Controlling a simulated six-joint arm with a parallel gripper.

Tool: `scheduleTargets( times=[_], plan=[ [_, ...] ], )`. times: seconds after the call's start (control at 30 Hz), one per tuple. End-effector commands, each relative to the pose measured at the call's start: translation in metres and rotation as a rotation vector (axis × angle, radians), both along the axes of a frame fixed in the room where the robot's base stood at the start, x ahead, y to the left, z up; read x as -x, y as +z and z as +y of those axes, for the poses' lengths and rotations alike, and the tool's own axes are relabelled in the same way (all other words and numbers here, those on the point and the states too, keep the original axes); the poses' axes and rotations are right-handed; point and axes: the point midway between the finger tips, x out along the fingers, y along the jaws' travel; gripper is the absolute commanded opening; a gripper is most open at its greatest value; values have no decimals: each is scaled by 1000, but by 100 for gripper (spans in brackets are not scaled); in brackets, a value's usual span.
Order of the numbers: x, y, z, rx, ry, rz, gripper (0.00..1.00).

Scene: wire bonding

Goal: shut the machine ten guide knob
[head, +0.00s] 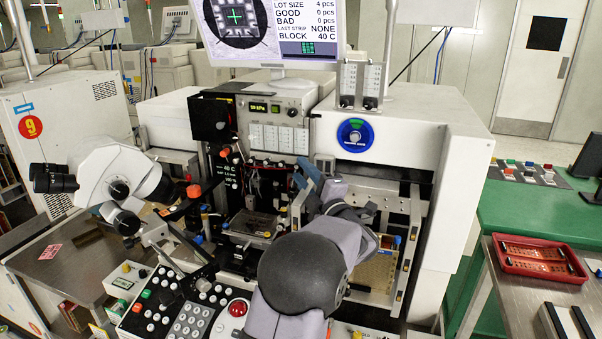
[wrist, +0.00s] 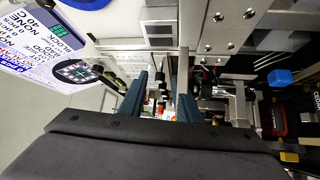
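The white machine (head: 400,115) stands at the centre right with its front workings open to view. A round blue disc with a green mark (head: 355,135) is on its upper front; its lettering is too small to read. I cannot tell for certain which part is the guide knob. My gripper (head: 303,185) is at the machine's front, below and left of the disc, and my arm hides part of the workings behind it. In the wrist view my gripper's two blue fingers (wrist: 162,80) stand apart, with small dark and metal parts visible beyond the gap. Nothing is clearly held.
A microscope head (head: 125,180) and a button panel (head: 180,315) are at the left. A monitor (head: 270,30) hangs above. Metal rails and a blue block (wrist: 280,77) lie beside the fingers. A red tray (head: 540,257) rests on the right-hand table. Machine nine's sign (head: 30,127) is far left.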

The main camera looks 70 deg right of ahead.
Motion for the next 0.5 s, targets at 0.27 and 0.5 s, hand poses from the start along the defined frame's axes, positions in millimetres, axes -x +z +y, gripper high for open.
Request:
scheduleTargets(
  times=[0.27, 0.5],
  plan=[
    [27, -8, 28, 1, -3, -1, 30],
    [40, -10, 41, 0, -1, -2, 30]
  ],
)
